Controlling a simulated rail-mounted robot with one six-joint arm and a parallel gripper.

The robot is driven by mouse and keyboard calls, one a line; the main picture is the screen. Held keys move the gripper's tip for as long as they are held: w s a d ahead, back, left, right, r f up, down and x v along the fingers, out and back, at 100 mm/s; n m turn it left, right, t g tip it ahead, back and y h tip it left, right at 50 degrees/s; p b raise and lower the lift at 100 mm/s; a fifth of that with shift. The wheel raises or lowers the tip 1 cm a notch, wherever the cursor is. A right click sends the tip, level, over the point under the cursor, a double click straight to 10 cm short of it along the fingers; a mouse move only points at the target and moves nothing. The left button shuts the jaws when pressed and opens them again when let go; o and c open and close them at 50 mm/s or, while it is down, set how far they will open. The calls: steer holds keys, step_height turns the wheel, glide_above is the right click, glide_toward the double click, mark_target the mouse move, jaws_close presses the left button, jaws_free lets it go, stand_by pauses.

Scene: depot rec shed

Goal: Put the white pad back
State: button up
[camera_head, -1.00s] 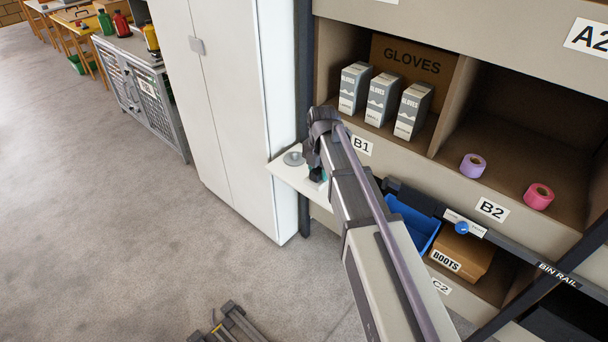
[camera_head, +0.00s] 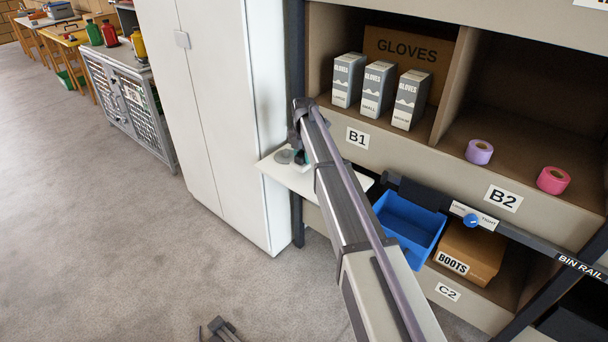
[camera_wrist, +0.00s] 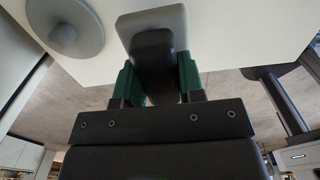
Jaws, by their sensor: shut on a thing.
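My gripper (camera_wrist: 158,85) has green fingers and is shut on the black grip (camera_wrist: 153,52) of a pale grey-white block, which looks like the white pad (camera_wrist: 158,17). In the head view my gripper (camera_head: 300,157) is over the white shelf board (camera_head: 325,184) beside the cabinet, and the arm hides most of what it holds. The board also fills the top of the wrist view (camera_wrist: 225,30). I cannot tell whether the pad touches the board. A grey disc with a knob (camera_wrist: 65,28) lies on the board, left of the pad and apart from it.
A tall white cabinet (camera_head: 215,110) stands close on the left. On the right, the rack holds glove boxes (camera_head: 378,90), purple tape (camera_head: 479,151) and pink tape (camera_head: 553,180). Below are a blue bin (camera_head: 410,225) and a boots box (camera_head: 470,253). The floor is open at left.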

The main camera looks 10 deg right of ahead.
step_height(320, 180, down, 4)
steer(key=b, duration=0.4)
steer(key=shift+r+p, duration=0.3)
steer(key=shift+f, duration=0.15)
steer(key=o, duration=0.9)
step_height(320, 180, up, 13)
steer(key=p, duration=1.2)
steer(key=shift+f, duration=0.2)
steer(key=shift+s+f, duration=0.15)
steer(key=shift+s, duration=0.05)
steer(key=s+m, duration=0.8)
steer(key=s, duration=0.5)
steer(key=s+m, duration=0.9)
steer(key=s, duration=0.4)
steer(key=s+m, duration=0.9)
steer(key=s, duration=0.4)
steer(key=shift+s, duration=0.35)
